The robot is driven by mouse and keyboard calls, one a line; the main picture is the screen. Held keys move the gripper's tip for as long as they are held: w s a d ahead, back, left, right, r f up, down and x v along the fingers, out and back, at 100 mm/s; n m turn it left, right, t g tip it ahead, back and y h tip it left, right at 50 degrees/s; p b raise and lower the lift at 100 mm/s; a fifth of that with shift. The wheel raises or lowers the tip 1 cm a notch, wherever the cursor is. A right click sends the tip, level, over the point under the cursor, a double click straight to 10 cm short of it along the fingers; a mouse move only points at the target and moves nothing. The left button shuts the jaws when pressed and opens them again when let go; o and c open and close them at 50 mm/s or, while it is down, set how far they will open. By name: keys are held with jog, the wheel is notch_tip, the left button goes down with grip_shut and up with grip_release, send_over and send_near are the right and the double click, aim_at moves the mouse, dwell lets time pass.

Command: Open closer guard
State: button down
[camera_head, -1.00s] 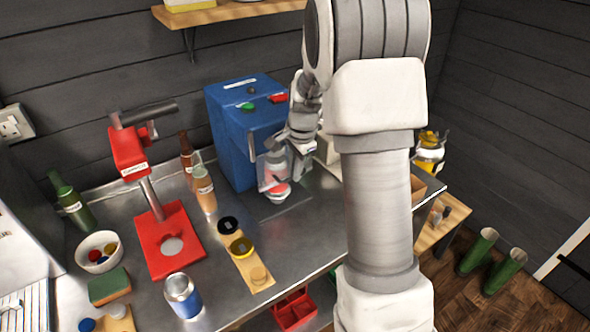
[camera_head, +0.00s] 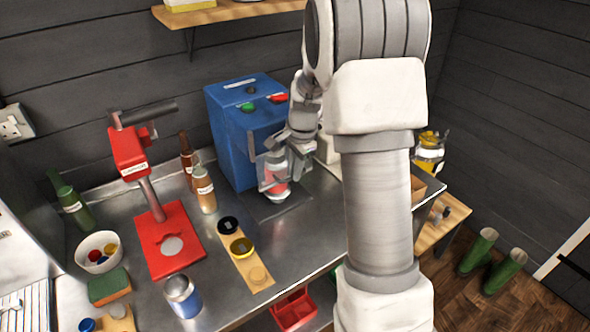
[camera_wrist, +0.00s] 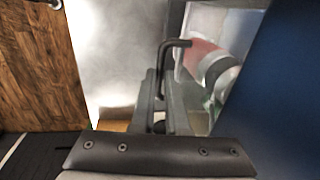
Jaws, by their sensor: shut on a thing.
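The closer (camera_head: 232,135) is a blue box-shaped machine at the back of the steel bench, with a green and a red button on top. Its clear guard (camera_head: 264,170) is on its front, with a red and white item behind it. In the wrist view the see-through guard (camera_wrist: 222,22) shows at the upper right, beside the blue side of the closer (camera_wrist: 270,80). My gripper (camera_head: 277,176) is at the guard's front. In the wrist view my gripper (camera_wrist: 163,88) is shut on the guard's black bent handle (camera_wrist: 179,43). The head view hides this grip.
A wooden strip with lids (camera_head: 258,275), a can (camera_head: 183,296) and a white bowl (camera_head: 98,252) are nearer the front. Bare steel lies right of the strip.

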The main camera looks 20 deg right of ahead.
notch_tip(320, 180, up, 11)
jog(key=p, duration=0.5)
jog(key=shift+p, duration=0.4)
jog(key=c, duration=0.9)
grip_release()
jog(key=s+r, duration=0.1)
jog(key=r, duration=0.4)
jog(key=s+r, duration=0.1)
jog(key=r, duration=0.5)
jog(key=s+r+b, duration=0.1)
jog(key=r, duration=0.5)
jog(key=shift+d, duration=0.3)
